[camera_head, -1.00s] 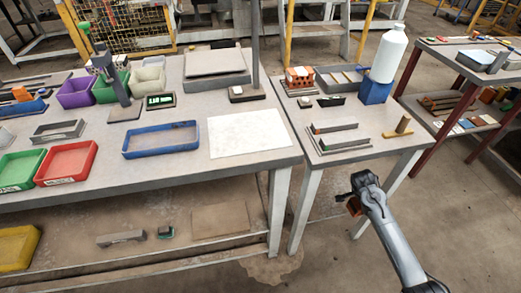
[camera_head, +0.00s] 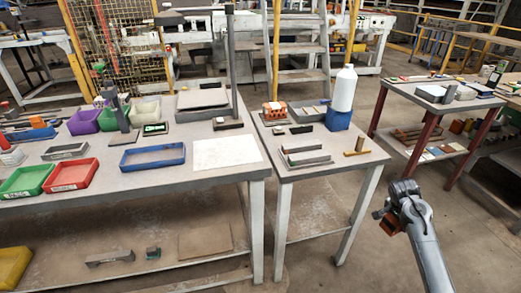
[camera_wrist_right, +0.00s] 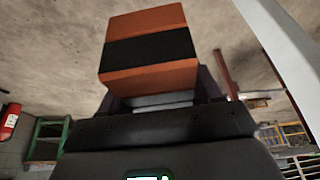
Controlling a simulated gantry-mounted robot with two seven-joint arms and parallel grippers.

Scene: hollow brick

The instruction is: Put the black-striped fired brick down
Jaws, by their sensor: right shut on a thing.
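The black-striped fired brick (camera_wrist_right: 150,48) is orange with a wide black band and fills the upper middle of the right wrist view. My right gripper (camera_wrist_right: 160,98) is shut on it. In the head view the brick (camera_head: 388,224) is a small orange block at the end of my right gripper (camera_head: 396,210), in front of the right-hand table and over the floor, apart from any surface. The fingertips are partly hidden there. My left gripper is not in view.
The right-hand table (camera_head: 335,168) holds a grey tray, a red hollow brick (camera_head: 274,111), and a white bottle (camera_head: 345,88) on a blue block. The left table has a white sheet (camera_head: 226,152), a blue tray (camera_head: 153,168) and coloured bins. Floor is open around my right arm.

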